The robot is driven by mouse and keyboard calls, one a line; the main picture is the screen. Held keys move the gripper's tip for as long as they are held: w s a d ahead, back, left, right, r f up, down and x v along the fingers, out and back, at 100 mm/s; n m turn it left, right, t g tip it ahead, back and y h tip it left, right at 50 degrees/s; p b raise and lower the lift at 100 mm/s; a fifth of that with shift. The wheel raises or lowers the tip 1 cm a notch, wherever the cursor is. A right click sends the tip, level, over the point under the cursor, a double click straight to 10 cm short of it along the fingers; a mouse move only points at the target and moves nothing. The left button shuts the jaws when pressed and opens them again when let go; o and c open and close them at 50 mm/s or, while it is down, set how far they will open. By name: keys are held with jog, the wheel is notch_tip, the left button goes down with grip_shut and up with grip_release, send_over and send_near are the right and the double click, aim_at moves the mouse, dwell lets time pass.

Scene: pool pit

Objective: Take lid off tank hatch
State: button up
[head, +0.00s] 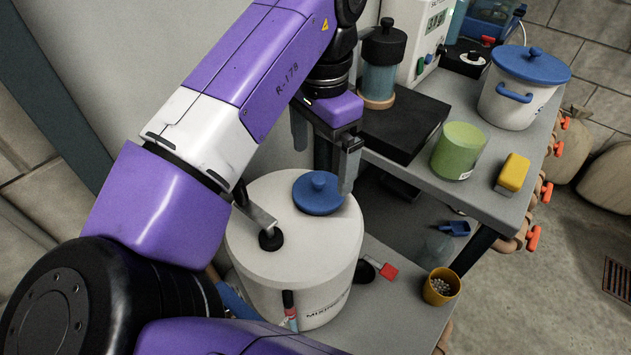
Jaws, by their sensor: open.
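The tank (262,228) is a wide white drum in the lower middle of the head view. A round blue lid (312,203) with a small raised knob lies on its top, covering the hatch, which is hidden beneath it. My gripper (325,152) points down over the tank's far side, just beyond the lid in the picture. Its grey fingers are spread apart with nothing between them. The nearer finger overlaps the lid's right edge in view, and I cannot tell the height gap.
A grey handle with a black knob (270,240) stands on the tank top, left of the lid. A bench at right holds a green tub (459,151), a yellow block (512,173) and a white pot (510,104) with its own blue lid. A yellow cup (441,288) stands lower right.

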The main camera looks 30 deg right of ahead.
aim_at(319, 178)
jog(key=f, duration=0.6)
jog(key=shift+w+a, duration=0.1)
jog(key=shift+w, duration=0.1)
jog(key=c, duration=1.2)
jog(key=shift+o, duration=0.2)
jog(key=shift+r, duration=0.1)
notch_tip(319, 178, up, 20)
jog(key=p, duration=1.8)
